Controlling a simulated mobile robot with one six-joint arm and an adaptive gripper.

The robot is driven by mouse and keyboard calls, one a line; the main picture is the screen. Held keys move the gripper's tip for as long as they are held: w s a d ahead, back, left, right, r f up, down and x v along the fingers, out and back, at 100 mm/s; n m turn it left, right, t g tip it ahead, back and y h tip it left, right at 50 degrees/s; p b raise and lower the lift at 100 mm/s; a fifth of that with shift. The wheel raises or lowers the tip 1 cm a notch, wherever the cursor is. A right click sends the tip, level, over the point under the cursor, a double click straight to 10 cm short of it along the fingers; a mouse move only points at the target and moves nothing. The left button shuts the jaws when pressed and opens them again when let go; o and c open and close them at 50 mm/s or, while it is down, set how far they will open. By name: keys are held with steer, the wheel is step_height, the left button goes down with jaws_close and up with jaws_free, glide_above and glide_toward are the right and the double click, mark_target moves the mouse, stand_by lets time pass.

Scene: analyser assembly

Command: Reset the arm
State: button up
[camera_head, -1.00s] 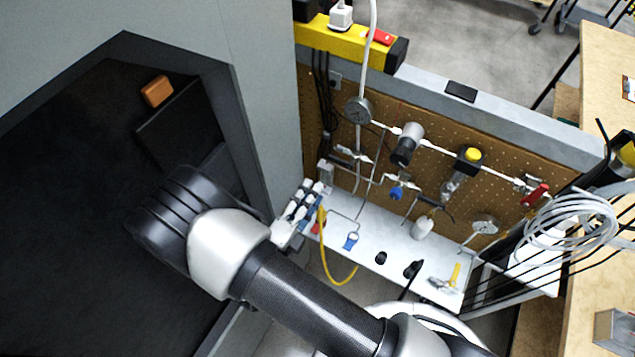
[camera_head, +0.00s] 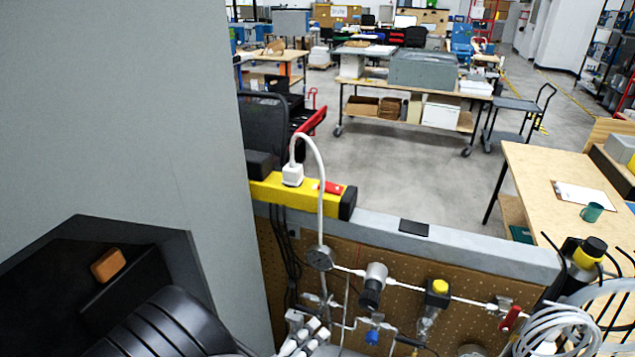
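My arm shows only as a black ribbed joint cover (camera_head: 168,325) at the bottom left. It is in front of the dark opening of a grey cabinet (camera_head: 130,120). My gripper is not in view, so its state and anything in it cannot be seen. The rest of the arm is cut off by the bottom edge.
An orange block (camera_head: 108,264) sits on a black ledge in the cabinet opening. A pegboard panel (camera_head: 400,262) with a gauge (camera_head: 318,258), valves and pipes stands right of the arm. A wooden table (camera_head: 545,190) is at the right; open floor (camera_head: 400,180) lies behind.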

steer(key=s+d+r+m+g+b, duration=0.1)
steer(key=s+d+r+m+g, duration=0.25)
steer(key=d+m, duration=0.3)
steer(key=s+d+r+m+g+y+b, duration=0.1)
steer(key=s+d+r+m+g, duration=0.1)
steer(key=d+m+g, duration=0.45)
steer(key=s+d+r+m+g+b, duration=0.1)
steer(key=s+d+r+m+g, duration=0.2)
steer(key=m, duration=0.5)
steer(key=s+r+m+t+y+b, duration=0.2)
steer(key=s+m+y, duration=0.2)
steer(key=m, duration=0.6)
steer(key=s+r+m+t+y+b, duration=0.2)
steer(key=s+m+y, duration=0.2)
steer(key=m, duration=0.7)
steer(key=shift+d+t+y, duration=0.15)
steer(key=shift+t+y, duration=0.25)
steer(key=shift+y, duration=0.6)
